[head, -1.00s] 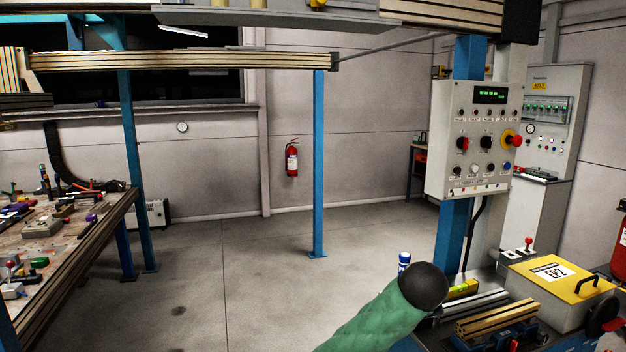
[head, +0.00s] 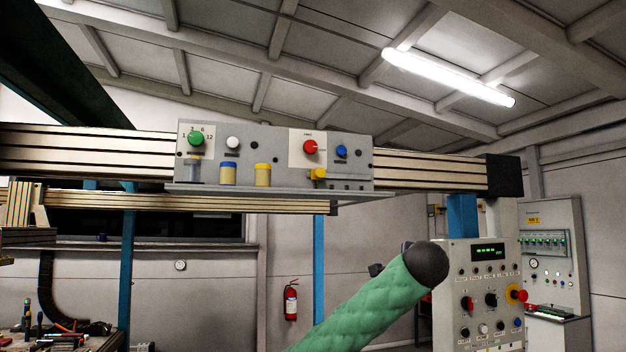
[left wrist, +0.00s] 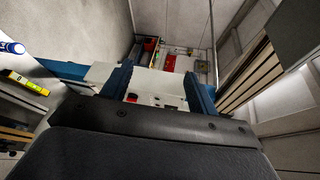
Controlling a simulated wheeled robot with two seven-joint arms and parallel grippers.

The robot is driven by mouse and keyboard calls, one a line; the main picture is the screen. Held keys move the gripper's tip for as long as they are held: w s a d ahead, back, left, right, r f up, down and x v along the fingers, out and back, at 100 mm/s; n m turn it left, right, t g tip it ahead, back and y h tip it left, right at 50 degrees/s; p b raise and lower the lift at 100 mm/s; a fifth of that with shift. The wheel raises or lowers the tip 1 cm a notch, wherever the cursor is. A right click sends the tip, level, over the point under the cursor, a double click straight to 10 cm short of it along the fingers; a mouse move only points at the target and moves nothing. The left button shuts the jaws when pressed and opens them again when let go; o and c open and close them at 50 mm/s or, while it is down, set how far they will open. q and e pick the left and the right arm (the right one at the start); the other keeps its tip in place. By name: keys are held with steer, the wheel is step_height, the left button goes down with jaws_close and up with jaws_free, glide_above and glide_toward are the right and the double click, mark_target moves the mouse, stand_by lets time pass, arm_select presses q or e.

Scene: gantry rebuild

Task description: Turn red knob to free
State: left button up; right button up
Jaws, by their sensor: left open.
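A red knob (head: 310,146) sits on a white plate on the grey panel (head: 272,150) of the overhead beam in the head view. Its lettering is too small to read. My right gripper is not seen.
The beam panel also has a green knob (head: 195,139), a blue knob (head: 341,151), a white button (head: 232,143) and yellow-topped parts. The control box (head: 483,272) has a red-and-yellow stop button (head: 517,294). A fire extinguisher (head: 291,301) hangs on the back wall.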

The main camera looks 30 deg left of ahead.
arm_select(q)
steer(key=s+a+r+y+p, duration=0.15)
steer(key=a+r, duration=0.35)
steer(key=r, duration=0.7)
steer(key=s+a+r+y+p, duration=0.1)
steer(key=s+a+r+y, duration=0.3)
steer(key=r, duration=0.8)
steer(key=m+g+p, duration=0.1)
steer(key=m+g, duration=0.1)
glide_toward(312, 147)
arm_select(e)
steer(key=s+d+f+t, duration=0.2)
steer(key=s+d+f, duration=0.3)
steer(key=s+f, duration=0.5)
arm_select(q)
steer(key=w+a+m+p, duration=0.2)
steer(key=w+a+m+y+p, duration=0.1)
steer(key=w+a+m+p, duration=0.1)
steer(key=shift+w+a+r+m, duration=0.1)
steer(key=shift+w+a+m, duration=0.05)
steer(key=shift+a+m, duration=0.2)
steer(key=shift+f+p+x, duration=0.25)
steer(key=shift+p+x, duration=0.35)
steer(key=shift+x, duration=0.45)
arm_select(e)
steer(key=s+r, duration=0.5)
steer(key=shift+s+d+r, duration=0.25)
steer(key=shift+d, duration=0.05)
